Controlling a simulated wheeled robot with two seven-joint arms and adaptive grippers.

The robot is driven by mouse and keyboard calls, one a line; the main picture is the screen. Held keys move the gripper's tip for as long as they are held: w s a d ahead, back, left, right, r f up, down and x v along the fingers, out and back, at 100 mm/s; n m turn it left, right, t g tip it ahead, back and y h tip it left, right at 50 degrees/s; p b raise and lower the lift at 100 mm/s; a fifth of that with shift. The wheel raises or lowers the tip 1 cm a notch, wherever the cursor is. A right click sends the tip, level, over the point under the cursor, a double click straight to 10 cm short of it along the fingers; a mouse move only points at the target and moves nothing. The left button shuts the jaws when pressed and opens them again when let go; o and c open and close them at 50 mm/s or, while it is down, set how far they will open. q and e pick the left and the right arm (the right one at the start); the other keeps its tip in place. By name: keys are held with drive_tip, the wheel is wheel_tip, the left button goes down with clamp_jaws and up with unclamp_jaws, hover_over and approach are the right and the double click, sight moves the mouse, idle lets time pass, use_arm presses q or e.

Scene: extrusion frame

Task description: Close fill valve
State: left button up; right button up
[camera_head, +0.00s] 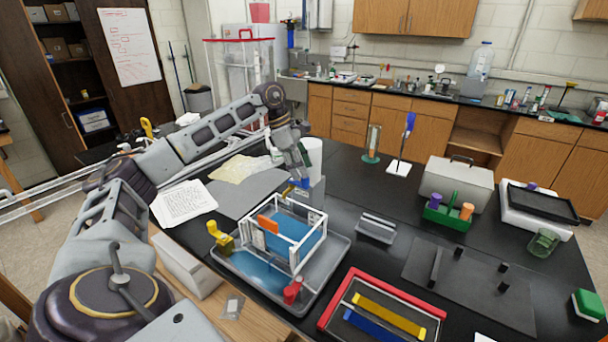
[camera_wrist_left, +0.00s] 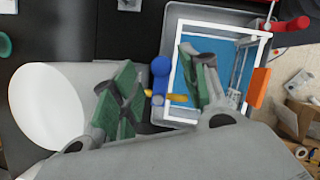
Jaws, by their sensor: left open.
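A clear tank in a white frame (camera_head: 298,212) stands in a grey tray (camera_head: 335,270) holding blue liquid. A blue fitting (camera_head: 300,183) is at the tank's far edge. In the left wrist view this blue fitting (camera_wrist_left: 160,76) has a small yellow lever (camera_wrist_left: 177,97). A yellow valve-like part (camera_head: 219,237) is at the tray's left and a red one (camera_head: 292,291) at its front. I cannot tell which is the fill valve. My left gripper (camera_head: 297,170) is open above the blue fitting, its green-padded fingers (camera_wrist_left: 160,92) either side of it. My right gripper is not in view.
A white cylinder (camera_head: 313,153) stands close beside my left gripper. An orange plate (camera_head: 268,225) is on the tank's side. A grey rack (camera_head: 376,228) and a red-rimmed tray (camera_head: 330,310) lie to the right.

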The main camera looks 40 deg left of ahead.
use_arm(q)
drive_tip(key=v, duration=0.8)
drive_tip(key=shift+s+f, duration=0.1)
idle(0.6)
